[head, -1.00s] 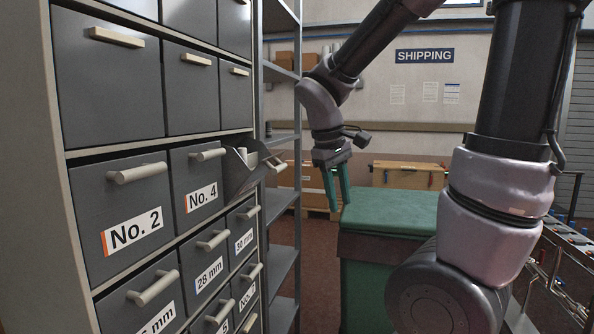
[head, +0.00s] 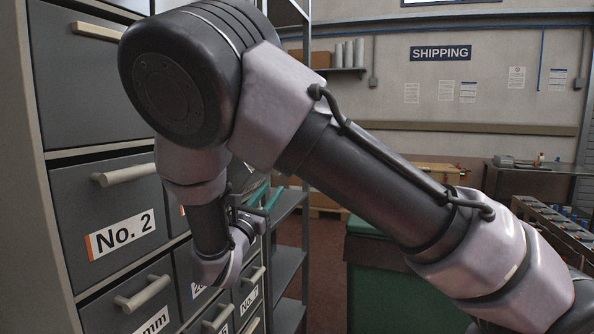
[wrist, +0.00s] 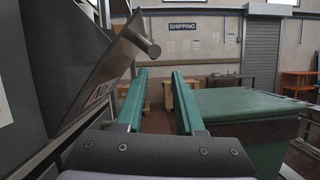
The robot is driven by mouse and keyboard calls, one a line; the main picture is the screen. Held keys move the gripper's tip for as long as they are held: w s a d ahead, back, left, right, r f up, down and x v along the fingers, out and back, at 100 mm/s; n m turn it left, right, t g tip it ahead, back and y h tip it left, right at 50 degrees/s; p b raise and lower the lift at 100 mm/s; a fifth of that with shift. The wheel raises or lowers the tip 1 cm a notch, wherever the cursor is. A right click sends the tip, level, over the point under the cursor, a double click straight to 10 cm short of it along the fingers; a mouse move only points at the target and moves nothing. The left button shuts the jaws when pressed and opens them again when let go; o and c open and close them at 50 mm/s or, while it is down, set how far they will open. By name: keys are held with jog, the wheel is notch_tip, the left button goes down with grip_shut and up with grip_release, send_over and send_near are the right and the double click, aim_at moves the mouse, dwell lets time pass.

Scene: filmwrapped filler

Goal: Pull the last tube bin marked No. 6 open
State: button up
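The tilted-out tube bin (wrist: 98,68) is at the upper left in the wrist view, its grey front slanting outward. Its round handle (wrist: 141,36) sticks out near the top edge. Part of a label shows low on the front, too oblique to read. In the head view my arm hides most of this bin, beyond the No. 2 bin (head: 105,205). My gripper (head: 266,196) is beside the bin row, with teal fingers. In the wrist view the fingers (wrist: 159,72) are apart with nothing between them, right of and below the handle.
More grey bins with pale handles (head: 145,293) fill the cabinet below. Open metal shelving (head: 288,255) stands just past it. A green-topped box (wrist: 235,102) stands to the right of the gripper. A conveyor (head: 555,230) is at the far right. Floor shows between shelving and box.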

jog(key=shift+n+y, duration=0.3)
jog(key=x, duration=0.7)
jog(key=a+x, duration=0.1)
jog(key=x, duration=0.2)
jog(key=shift+w+d+r, duration=0.15)
jog(key=shift+w+r, duration=0.05)
jog(key=shift+r, duration=0.15)
grip_shut()
dwell(0.7)
